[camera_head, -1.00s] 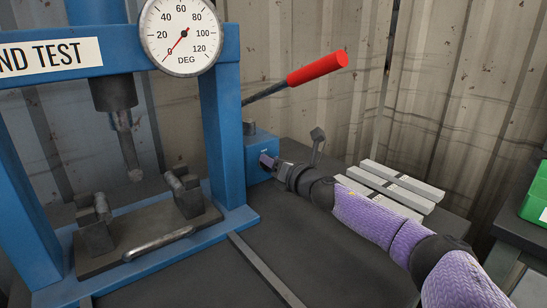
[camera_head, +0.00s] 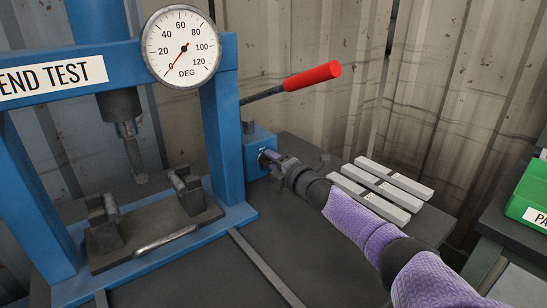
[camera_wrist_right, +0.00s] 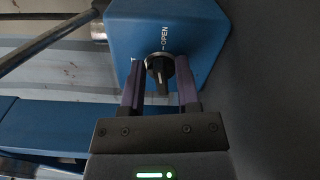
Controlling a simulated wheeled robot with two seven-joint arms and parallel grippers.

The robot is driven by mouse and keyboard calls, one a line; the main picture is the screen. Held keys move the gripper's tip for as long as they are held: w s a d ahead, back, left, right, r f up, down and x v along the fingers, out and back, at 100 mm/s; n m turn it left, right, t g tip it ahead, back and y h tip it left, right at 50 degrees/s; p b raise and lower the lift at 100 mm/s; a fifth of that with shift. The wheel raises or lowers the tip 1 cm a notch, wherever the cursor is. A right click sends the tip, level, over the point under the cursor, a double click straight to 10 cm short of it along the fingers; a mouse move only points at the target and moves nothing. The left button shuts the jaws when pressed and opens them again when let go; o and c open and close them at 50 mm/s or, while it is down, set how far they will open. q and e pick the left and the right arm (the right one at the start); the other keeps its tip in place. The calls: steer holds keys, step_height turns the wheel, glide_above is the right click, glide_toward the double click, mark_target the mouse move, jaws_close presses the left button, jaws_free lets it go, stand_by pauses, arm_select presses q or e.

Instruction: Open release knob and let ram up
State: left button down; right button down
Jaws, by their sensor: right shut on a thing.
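The release knob (camera_wrist_right: 158,74) is a small round dark knob on the face of the blue pump block (camera_head: 259,143), with an "OPEN" label beside it. My right gripper (camera_wrist_right: 158,88) is shut on it, one finger on each side; in the head view the gripper (camera_head: 268,156) hides most of the knob. The ram (camera_head: 132,145) hangs from the blue press frame (camera_head: 222,130), its tip above the gap between two dark support blocks (camera_head: 103,225) (camera_head: 186,190). The dial gauge (camera_head: 182,43) reads near 0. My left gripper is out of view.
The pump lever with its red grip (camera_head: 312,76) rises above the block. Several pale metal bars (camera_head: 385,189) lie on the dark bench right of my gripper. A short rod (camera_head: 165,240) lies before the supports. A green bin (camera_head: 528,197) stands far right.

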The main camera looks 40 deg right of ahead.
steer(key=shift+m, duration=0.8)
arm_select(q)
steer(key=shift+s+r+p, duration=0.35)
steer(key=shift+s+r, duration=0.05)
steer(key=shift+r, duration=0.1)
arm_select(e)
steer(key=shift+f+m, duration=0.15)
steer(key=shift+m, duration=0.25)
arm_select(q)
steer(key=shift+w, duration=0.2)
